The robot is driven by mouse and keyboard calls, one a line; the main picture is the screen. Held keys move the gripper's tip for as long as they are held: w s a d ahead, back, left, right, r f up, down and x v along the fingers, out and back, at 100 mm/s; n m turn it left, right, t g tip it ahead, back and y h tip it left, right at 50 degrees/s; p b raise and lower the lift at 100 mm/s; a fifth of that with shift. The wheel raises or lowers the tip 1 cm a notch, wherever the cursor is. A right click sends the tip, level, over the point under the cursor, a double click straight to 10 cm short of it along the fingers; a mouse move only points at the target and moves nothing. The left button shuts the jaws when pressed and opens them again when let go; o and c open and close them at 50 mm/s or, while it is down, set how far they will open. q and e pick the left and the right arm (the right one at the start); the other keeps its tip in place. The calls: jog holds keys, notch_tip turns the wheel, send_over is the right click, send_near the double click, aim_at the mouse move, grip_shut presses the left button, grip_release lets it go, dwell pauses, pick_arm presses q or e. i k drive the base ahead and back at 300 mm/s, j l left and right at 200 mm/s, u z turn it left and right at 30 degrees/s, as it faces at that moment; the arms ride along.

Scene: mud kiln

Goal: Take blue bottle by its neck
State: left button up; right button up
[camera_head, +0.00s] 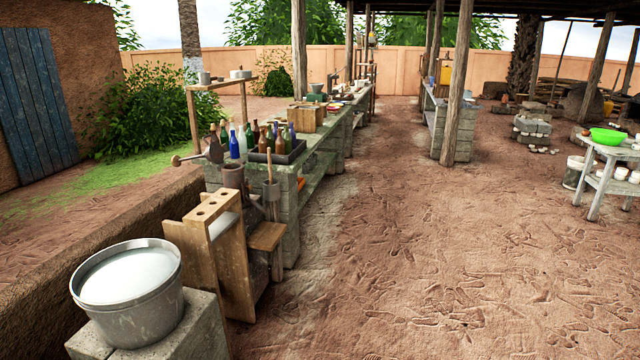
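A blue bottle (234,146) stands upright on the near end of the long stone workbench (291,205), among other bottles. The neck of the left blue bottle is thin and points up, clear of any gripper. Neither of my grippers shows in the head view, and nothing is seen touching the bottles.
A metal bucket of pale liquid (140,318) stands on concrete blocks at the near left. A wooden rack with holes (212,208) stands before the bench. Wooden posts (457,85) rise along the aisle. The dirt floor (430,250) right of the bench is open.

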aim_at(292, 132)
jog(key=i, duration=2.25)
jog(key=i+u, duration=0.15)
jog(key=i, duration=0.3)
jog(key=i+l+u, duration=0.15)
jog(key=i, duration=0.3)
jog(key=i+l+u, duration=0.15)
jog(key=i, duration=0.3)
jog(key=i+l+u, duration=0.15)
jog(key=i, duration=0.3)
